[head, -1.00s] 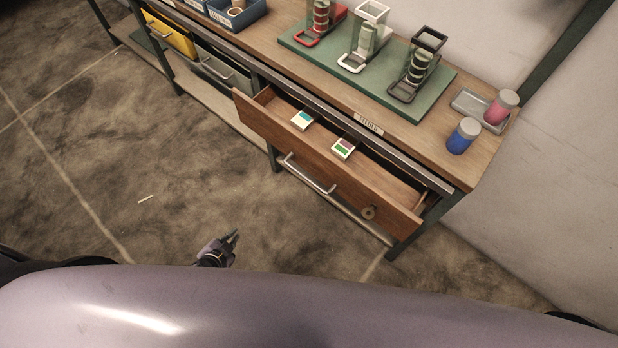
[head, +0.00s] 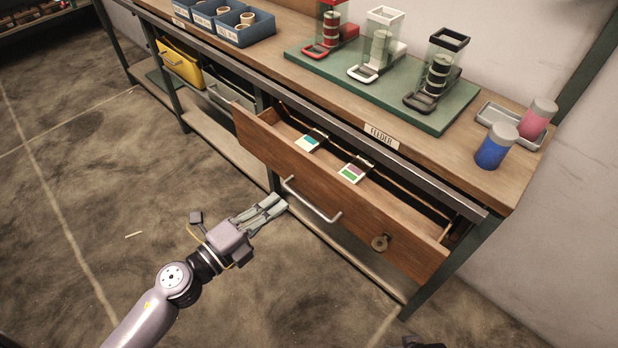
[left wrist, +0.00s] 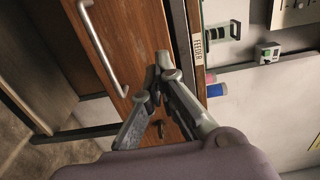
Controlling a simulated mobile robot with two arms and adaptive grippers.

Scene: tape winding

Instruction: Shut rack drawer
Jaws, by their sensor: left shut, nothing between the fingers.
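The wooden rack drawer (head: 335,205) under the bench is pulled out, its inside visible from above. A metal bar handle (head: 311,200) and a round brass fitting (head: 380,243) are on its front. My left gripper (head: 283,203) is shut and empty, low in front of the drawer, left of the handle in the picture. In the left wrist view, the closed fingertips (left wrist: 160,72) overlap the drawer front (left wrist: 140,35); contact cannot be told.
The bench top (head: 500,185) carries a green board (head: 380,90) with tape holders, a blue jar (head: 492,150), a pink jar (head: 537,120) and blue trays (head: 245,28). A yellow bin (head: 180,62) sits at left.

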